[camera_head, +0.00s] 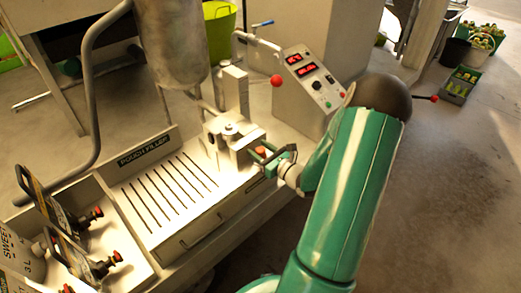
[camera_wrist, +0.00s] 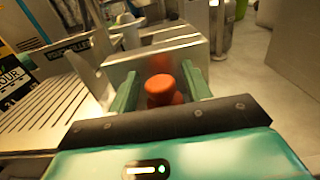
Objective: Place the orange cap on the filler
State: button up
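The orange cap (camera_wrist: 160,86) is a small rounded piece between my gripper's two green fingers in the wrist view. A second orange part shows just below it, partly hidden by the dark palm edge. My gripper (camera_wrist: 162,78) is open, with narrow gaps beside the cap; contact with the cap is not clear. In the head view the cap (camera_head: 261,151) shows at my gripper (camera_head: 272,157), at the front side of the filler. The pouch filler (camera_head: 229,128) is a pale metal machine with a block and upright post. The metal plate ahead carries a faint orange reflection.
A slotted drain deck (camera_head: 172,190) lies left of the block. Pouches with dark spouts and red caps (camera_head: 96,213) stand in a tray at lower left. A control panel (camera_head: 311,79) and a red-knobbed lever (camera_head: 277,81) stand behind. Open floor lies to the right.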

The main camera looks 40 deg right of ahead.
jog(key=shift+r, duration=0.1)
jog(key=shift+s, duration=0.25)
jog(key=s, duration=1.2)
jog(key=w+a+r+n+g+y, duration=0.1)
jog(key=a+r+n+g+y, duration=0.25)
jog(key=a+n, duration=0.4)
jog(key=w+a+r+n+g+y, duration=0.1)
jog(key=a+r+n+g+y, duration=0.2)
jog(key=a+n+g, duration=0.45)
jog(key=w+a+r+n+g+y, duration=0.1)
jog(key=a+r+n+g+y, duration=0.3)
jog(key=a, duration=0.6)
jog(key=s+a+r+n+t+h, duration=0.1)
jog(key=s+a+r+n+h, duration=0.2)
jog(key=r+n+h, duration=0.2)
jog(key=s+a+r+n+t+h, duration=0.1)
jog(key=s+a+r+n+h, duration=0.2)
jog(key=r+n+h, duration=0.3)
jog(key=s+n, duration=0.1)
jog(key=n, duration=0.4)
jog(key=shift+n+t, duration=0.3)
jog(key=shift+s, duration=0.1)
jog(key=shift+c, duration=0.3)
